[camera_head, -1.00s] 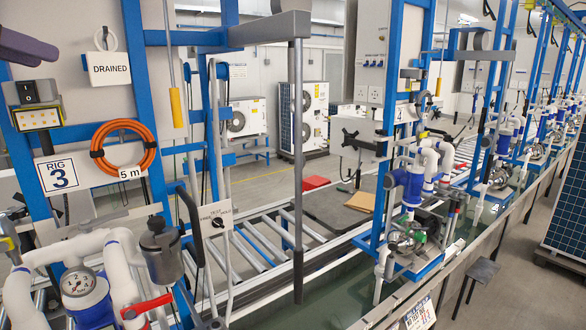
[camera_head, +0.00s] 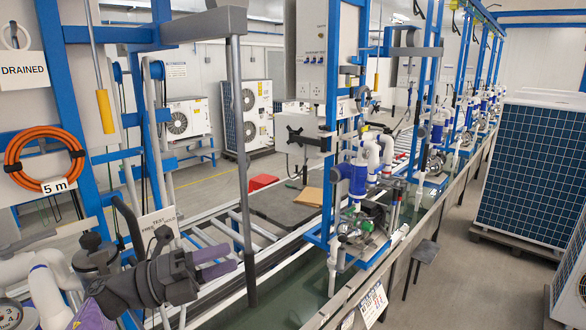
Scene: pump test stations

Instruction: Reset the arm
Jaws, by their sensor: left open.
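My left arm (camera_head: 130,290), purple and dark grey, comes in from the bottom left. Its left gripper (camera_head: 226,260) points to the right, with its two purple fingers a little apart and nothing seen between them. It shows in front of the rig's white pipework (camera_head: 45,290) and just left of the foot of a grey upright post (camera_head: 246,180). Whether it touches anything there I cannot tell. My right gripper is not in view.
An orange hose coil (camera_head: 45,160) and a "DRAINED" sign (camera_head: 22,70) hang at the left. A roller conveyor (camera_head: 205,235) runs behind. Another pump station (camera_head: 350,190) stands mid-picture.

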